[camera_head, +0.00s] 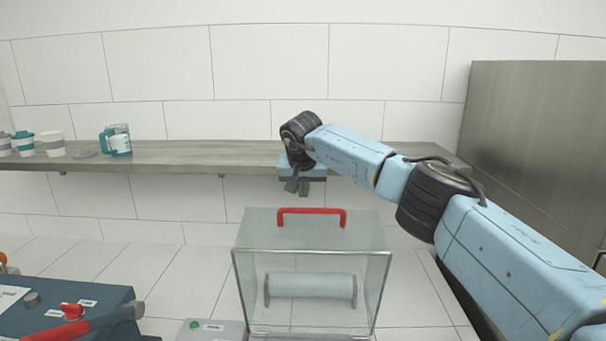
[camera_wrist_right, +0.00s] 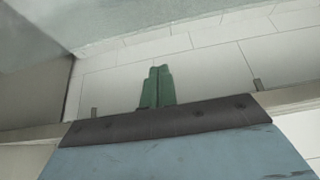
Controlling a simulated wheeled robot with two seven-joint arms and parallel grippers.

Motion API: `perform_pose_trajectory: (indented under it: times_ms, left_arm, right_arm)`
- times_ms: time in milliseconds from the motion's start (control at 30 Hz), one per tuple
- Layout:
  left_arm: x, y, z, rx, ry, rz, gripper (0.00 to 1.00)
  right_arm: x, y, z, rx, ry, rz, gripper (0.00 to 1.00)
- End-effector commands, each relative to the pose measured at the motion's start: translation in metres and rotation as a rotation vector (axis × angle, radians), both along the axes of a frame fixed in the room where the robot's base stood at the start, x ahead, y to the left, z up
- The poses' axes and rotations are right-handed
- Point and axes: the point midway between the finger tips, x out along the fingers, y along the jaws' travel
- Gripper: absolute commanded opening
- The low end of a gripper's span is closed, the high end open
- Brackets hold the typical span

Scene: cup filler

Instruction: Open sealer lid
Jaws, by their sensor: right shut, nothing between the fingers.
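The sealer's lid (camera_head: 300,232) is a clear box-shaped cover with a red handle (camera_head: 312,211) on top. It is down over a pale roll (camera_head: 311,286) that shows through its front. My right gripper (camera_head: 304,190) is above and behind the handle, near the shelf edge, apart from it. Its green fingers are together with nothing between them, and they also show in the right wrist view (camera_wrist_right: 157,88). A clear panel fills the top of the right wrist view; I cannot tell which part it is. My left gripper is not in view.
A wooden shelf (camera_head: 230,152) runs along the tiled wall, holding cups (camera_head: 53,144) and a teal-handled jug (camera_head: 117,140) at left. A blue machine (camera_head: 75,312) with a red lever is at lower left. A grey cabinet (camera_head: 535,150) stands at right.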

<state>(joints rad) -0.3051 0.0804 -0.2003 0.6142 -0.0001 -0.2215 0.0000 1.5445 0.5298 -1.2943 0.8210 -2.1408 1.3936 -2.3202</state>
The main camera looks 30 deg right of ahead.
Motion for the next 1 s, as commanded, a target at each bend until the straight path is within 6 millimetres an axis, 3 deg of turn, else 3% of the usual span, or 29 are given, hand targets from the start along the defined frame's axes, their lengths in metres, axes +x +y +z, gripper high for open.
perform_pose_trajectory:
  times_ms: [67, 200, 600, 1000]
  left_arm:
    - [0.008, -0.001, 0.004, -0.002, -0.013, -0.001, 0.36]
    - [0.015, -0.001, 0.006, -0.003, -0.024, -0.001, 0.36]
    - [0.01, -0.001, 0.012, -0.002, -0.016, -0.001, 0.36]
    - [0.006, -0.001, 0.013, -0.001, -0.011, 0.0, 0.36]
  right_arm:
    - [0.003, -0.002, -0.009, 0.0, 0.003, 0.0, 0.0]
    - [-0.005, 0.003, -0.009, 0.0, 0.001, 0.003, 0.0]
    - [-0.028, 0.016, -0.014, 0.0, 0.001, 0.002, 0.0]
    - [-0.031, 0.018, -0.014, 0.0, 0.001, 0.0, 0.0]
